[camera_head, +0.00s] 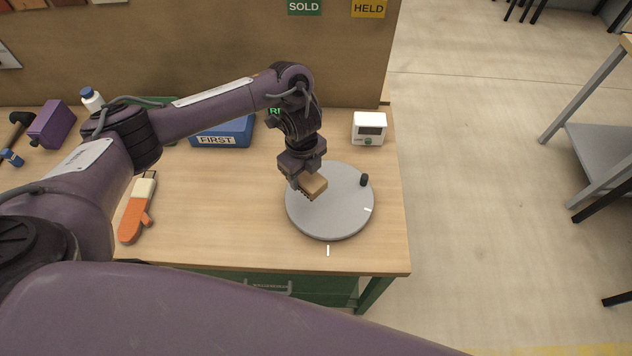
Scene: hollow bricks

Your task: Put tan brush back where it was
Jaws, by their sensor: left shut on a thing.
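The tan brush (312,186) is a small block with dark bristles at its lower edge. My left gripper (302,178) is shut on it, over the left part of a round grey disc (335,222). I cannot tell whether the brush touches the disc or is held just above it. The disc carries a small dark peg (364,180) near its right edge and a white mark on its right rim. Another white mark (328,251) is on the table just in front of the disc. My right gripper is not in view.
A blue box labelled FIRST (222,134) and a white timer-like device (369,128) stand at the back of the wooden table (230,235). An orange-handled brush (137,211), a purple block (52,125) and a white bottle (91,98) are at left. The table's front middle is clear.

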